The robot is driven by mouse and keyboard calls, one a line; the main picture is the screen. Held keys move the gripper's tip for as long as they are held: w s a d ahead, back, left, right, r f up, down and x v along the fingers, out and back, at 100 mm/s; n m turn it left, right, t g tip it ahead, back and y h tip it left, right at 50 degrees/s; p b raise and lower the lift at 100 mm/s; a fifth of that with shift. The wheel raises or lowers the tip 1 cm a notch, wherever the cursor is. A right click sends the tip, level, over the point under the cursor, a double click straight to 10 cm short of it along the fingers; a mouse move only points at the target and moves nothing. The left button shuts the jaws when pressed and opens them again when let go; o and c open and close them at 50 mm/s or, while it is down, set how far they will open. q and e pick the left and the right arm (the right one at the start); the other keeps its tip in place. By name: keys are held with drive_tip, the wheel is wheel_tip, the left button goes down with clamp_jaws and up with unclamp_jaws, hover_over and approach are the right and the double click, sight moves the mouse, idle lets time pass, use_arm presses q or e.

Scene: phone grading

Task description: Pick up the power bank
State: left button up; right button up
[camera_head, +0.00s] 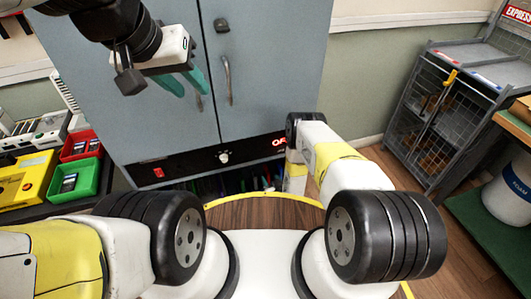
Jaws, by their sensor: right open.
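I cannot make out a power bank in the head view. My left gripper (192,92) hangs at the upper left in front of the grey cabinet. Its two teal fingers stand apart with nothing seen between them. A red bin (94,153) and a green bin (92,190) sit at the left, each with small dark flat items inside, too small to identify. The left gripper is above and right of these bins in the picture. My right arm reaches forward near the middle, and its gripper is hidden from view.
The grey cabinet (270,60) with handles stands ahead. A yellow case (25,182) and grey devices (38,132) lie at the left. A wire-mesh cage (440,110) stands at the right, near a white bucket (508,195). Wooden floor (440,195) shows at the right.

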sight(267, 172)
drive_tip(key=x, duration=0.5)
drive_tip(key=shift+w+a+r, duration=0.15)
drive_tip(key=shift+w+r, duration=0.05)
drive_tip(key=shift+w, duration=0.2)
clamp_jaws()
